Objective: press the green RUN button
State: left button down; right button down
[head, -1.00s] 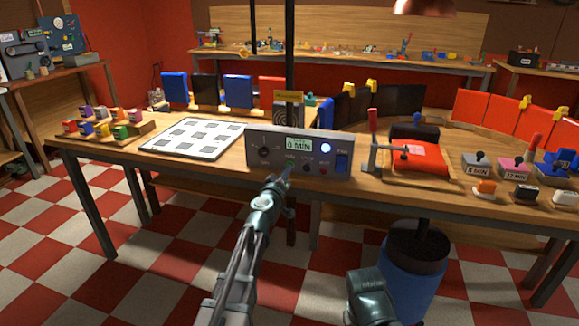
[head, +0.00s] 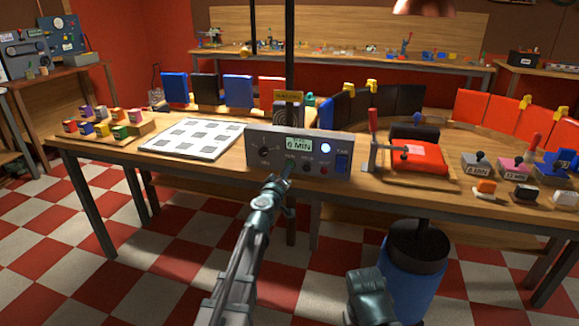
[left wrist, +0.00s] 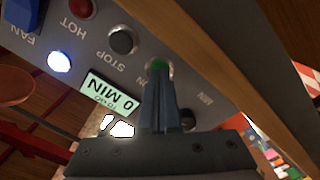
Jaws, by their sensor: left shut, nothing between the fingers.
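The grey control panel (head: 255,168) stands at the front of the bench, with a lit display (head: 298,145) that seems to read 0 MIN. In the left wrist view the green RUN button (left wrist: 159,67) shows at the tips of my left gripper (left wrist: 157,82). The fingers are shut and empty and partly cover the button and its label. The tips look to be at or touching the button; I cannot tell whether it is pressed in. In the head view my left gripper (head: 287,170) points up at the panel below the display. My right gripper's fingers are not in view.
Beside RUN are a black STOP button (left wrist: 122,40), a red HOT light or button (left wrist: 80,8), a lit blue-white lamp (left wrist: 59,62) and a blue FAN switch (head: 342,163). A clamp with a red handle (head: 373,122) stands right of the panel. A white grid board (head: 190,137) lies left.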

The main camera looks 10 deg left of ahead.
pick_arm(q)
jog(key=shift+w, duration=0.25)
dwell(0.3)
jog(key=shift+s, duration=0.1)
jog(key=s, duration=0.7)
jog(key=shift+a, duration=0.15)
dwell(0.5)
jog(key=shift+w, duration=0.1)
dwell(0.3)
